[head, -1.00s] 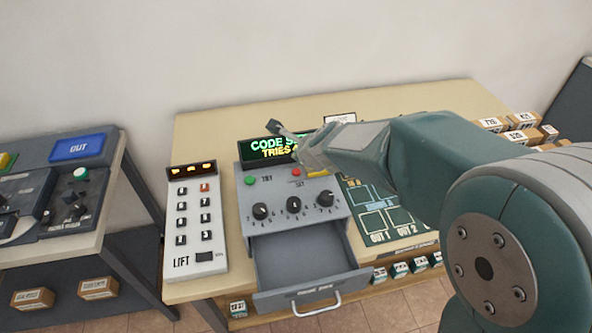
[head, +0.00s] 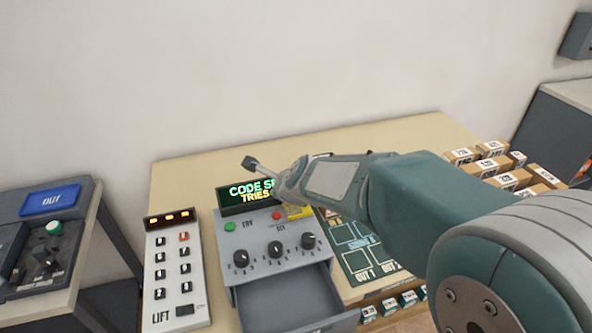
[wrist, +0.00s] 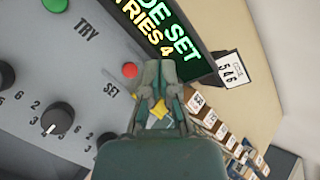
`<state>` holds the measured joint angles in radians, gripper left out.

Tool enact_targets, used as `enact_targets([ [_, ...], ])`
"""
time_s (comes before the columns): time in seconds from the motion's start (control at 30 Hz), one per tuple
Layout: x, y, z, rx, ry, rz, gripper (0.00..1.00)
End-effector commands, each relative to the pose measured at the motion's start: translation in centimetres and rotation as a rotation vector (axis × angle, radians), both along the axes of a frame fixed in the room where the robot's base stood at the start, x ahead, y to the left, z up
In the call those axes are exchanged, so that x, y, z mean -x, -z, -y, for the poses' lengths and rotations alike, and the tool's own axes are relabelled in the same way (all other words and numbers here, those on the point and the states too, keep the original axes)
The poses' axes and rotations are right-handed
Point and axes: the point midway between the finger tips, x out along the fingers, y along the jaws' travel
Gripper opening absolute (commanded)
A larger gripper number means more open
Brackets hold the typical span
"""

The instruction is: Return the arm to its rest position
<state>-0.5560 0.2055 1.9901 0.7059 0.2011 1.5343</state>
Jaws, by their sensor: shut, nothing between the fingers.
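My gripper (head: 252,164) is at the end of my arm, which reaches in from the right of the head view. It hangs above the grey code box, in front of its lit display (head: 248,194). The display reads "CODE SET" and "TRIES", with a 4 in the wrist view. In the wrist view my gripper (wrist: 158,66) has its fingers together, with nothing between them. It overlaps the picture of the box near the red SET button (wrist: 130,70). I cannot tell its exact height above the box.
The box's drawer (head: 290,300) stands open at the front, below three knobs. A LIFT keypad (head: 172,265) stands left of it. Small boxes (head: 508,180) cover the table's right side.

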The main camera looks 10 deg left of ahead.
Motion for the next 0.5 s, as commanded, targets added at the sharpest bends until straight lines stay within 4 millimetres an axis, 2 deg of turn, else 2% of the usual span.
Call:
enact_targets([
  [0.17,0.2,-0.7,1.0,0.026,-0.028,0.022,0.00],
  [0.27,1.1,-2.4,3.8,0.108,-0.117,0.083,0.00],
  [0.4,3.7,-5.1,9.4,0.295,-0.306,0.199,0.00],
  [0.5,5.9,-6.3,13.3,0.442,-0.445,0.268,0.00],
])
